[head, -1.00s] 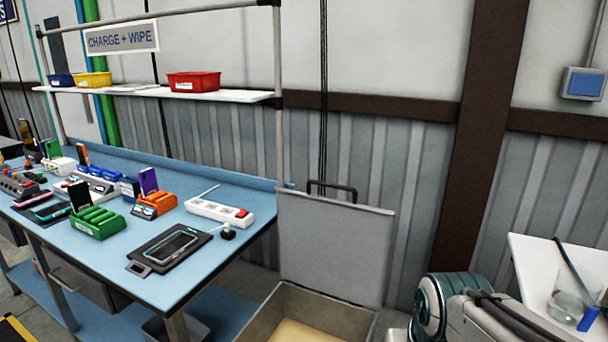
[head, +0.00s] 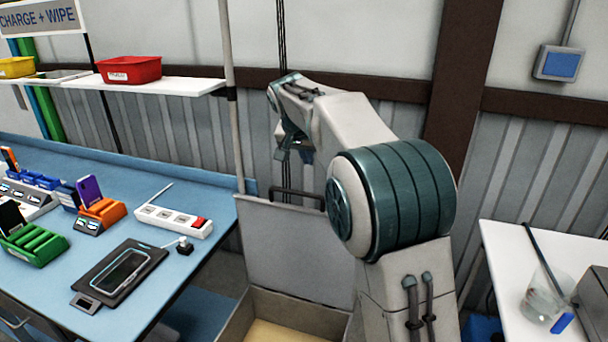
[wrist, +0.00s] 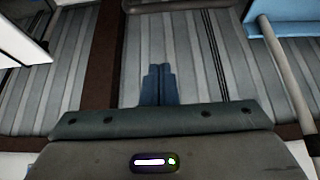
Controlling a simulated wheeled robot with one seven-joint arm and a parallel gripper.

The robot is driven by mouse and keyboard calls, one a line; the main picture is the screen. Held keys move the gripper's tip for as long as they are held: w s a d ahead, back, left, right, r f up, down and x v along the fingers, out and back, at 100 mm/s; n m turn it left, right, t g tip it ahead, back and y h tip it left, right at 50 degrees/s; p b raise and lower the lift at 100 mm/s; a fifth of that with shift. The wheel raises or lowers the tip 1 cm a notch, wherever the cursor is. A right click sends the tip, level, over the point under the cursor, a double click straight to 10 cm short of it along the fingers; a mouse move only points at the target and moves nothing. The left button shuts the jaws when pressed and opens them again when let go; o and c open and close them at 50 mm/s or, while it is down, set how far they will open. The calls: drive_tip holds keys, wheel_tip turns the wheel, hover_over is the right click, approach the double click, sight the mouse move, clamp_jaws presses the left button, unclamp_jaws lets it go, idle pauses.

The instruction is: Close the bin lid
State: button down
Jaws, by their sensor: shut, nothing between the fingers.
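The bin (head: 243,322) stands on the floor at the right end of the blue bench, in the lower middle of the head view. Its grey lid (head: 290,240) stands upright and open at the back, with a dark handle (head: 297,192) on its top edge. The pale inside of the bin shows. My gripper (head: 282,158) is above the lid's handle, apart from it in the picture, pointing down. In the wrist view its fingers (wrist: 159,70) are together and empty, against the ribbed wall. My arm hides the right part of the lid and bin.
The blue bench (head: 180,270) on the left holds a power strip (head: 172,219), a black pad and chargers. A shelf post (head: 232,120) rises close left of my gripper. A white table (head: 500,265) stands at the right. The ribbed wall is behind the lid.

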wheel_tip(320, 180, down, 9)
drive_tip(key=w+p, duration=0.1)
drive_tip(key=p, duration=0.2)
drive_tip(key=shift+w, duration=0.35)
drive_tip(key=shift+a, duration=0.15)
drive_tip(key=shift+f, duration=0.15)
